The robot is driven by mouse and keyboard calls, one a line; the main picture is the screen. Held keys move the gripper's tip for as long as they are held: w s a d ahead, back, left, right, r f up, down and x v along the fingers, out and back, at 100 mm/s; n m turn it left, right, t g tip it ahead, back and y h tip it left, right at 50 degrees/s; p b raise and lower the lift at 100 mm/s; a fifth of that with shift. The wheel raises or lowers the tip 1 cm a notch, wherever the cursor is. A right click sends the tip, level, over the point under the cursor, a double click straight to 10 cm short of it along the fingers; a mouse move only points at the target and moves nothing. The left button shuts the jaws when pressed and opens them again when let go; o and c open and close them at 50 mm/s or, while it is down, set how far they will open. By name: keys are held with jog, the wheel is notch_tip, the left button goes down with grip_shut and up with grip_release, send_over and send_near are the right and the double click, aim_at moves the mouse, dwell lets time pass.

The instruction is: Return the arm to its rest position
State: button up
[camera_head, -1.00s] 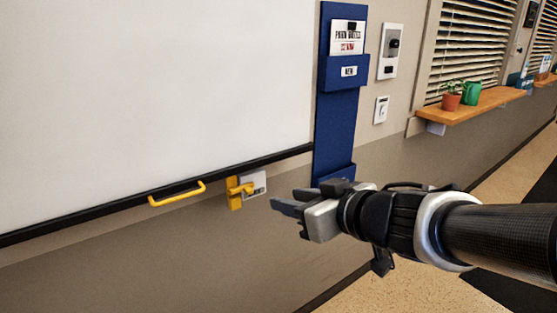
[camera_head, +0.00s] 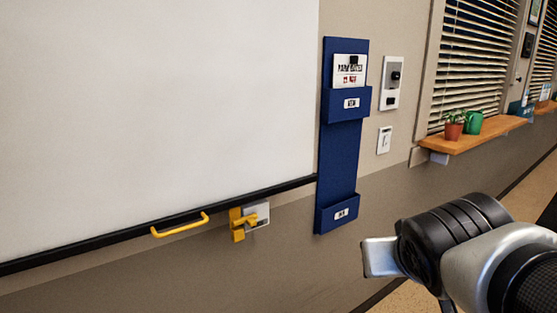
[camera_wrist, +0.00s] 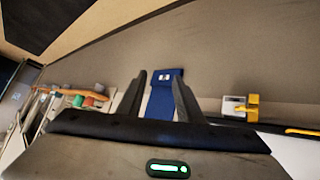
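My gripper (camera_wrist: 159,98) shows in the wrist view as two dark fingers held apart, with nothing between them; the blue wall holder shows beyond the gap. In the head view my arm comes in from the lower right, and the wrist and gripper body (camera_head: 382,257) are seen close up. The fingers are not clearly visible there. The gripper is in the air, in front of the wall and to the right of the blue holder, apart from it.
A blue wall holder (camera_head: 340,160) has papers in its upper pocket. The whiteboard (camera_head: 150,100) has a yellow handle (camera_head: 180,225) and a yellow latch (camera_head: 237,224) at its lower edge. An orange shelf (camera_head: 480,136) carries a potted plant (camera_head: 454,126) and green can (camera_head: 473,122).

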jog(key=s+a+f+g+y, duration=0.3)
jog(key=s+a, duration=0.3)
jog(key=s, duration=0.3)
notch_tip(320, 180, up, 24)
jog(key=p, duration=2.3)
jog(key=shift+w+d+f+n+h+p, duration=0.15)
jog(key=shift+w+d+n+h+p, duration=0.15)
jog(key=shift+w+d+p, duration=0.1)
jog(key=shift+a, duration=0.15)
